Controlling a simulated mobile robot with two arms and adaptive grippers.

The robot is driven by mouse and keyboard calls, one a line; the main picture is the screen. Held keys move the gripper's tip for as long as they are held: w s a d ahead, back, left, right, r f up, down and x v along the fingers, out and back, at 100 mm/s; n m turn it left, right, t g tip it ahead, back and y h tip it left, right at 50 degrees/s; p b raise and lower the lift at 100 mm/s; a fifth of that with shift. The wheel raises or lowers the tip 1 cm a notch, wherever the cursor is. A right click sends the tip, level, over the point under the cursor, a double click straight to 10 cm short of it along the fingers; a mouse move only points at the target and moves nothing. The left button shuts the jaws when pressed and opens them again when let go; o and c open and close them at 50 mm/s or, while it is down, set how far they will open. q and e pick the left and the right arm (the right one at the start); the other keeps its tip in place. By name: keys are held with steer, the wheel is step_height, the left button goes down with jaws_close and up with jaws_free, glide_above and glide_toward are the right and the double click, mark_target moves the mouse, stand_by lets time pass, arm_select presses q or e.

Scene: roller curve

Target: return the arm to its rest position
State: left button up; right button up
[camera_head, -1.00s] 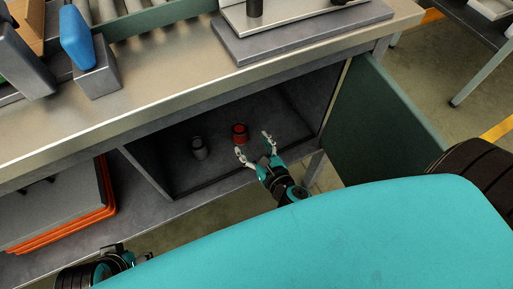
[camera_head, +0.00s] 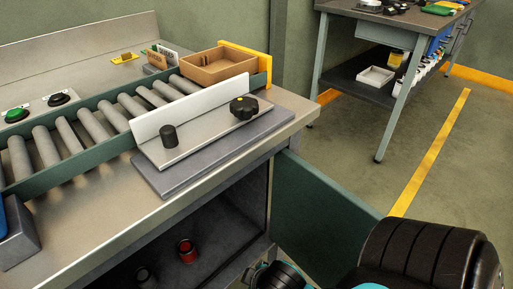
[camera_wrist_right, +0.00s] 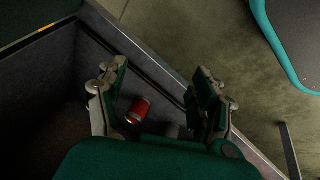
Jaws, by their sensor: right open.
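My right arm (camera_head: 430,250) shows at the bottom right of the head view. The same red piece stands in the open cupboard in the head view (camera_head: 187,251). A grey cylinder (camera_head: 145,276) is near it, partly cut off. My left gripper is not in view.
The cupboard's green door (camera_head: 322,215) stands open beside my right arm. The bench top (camera_head: 95,228) with a roller conveyor (camera_head: 68,133) and a grey plate fixture (camera_head: 215,150) is above. Open floor (camera_head: 455,160) lies to the right, before another table (camera_head: 345,80).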

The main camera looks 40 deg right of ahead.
steer(key=s+m, duration=0.1)
steer(key=s+a+m, duration=0.1)
steer(key=s+m+g+y, duration=0.1)
steer(key=shift+a+r, duration=0.35)
steer(key=shift+r, duration=0.05)
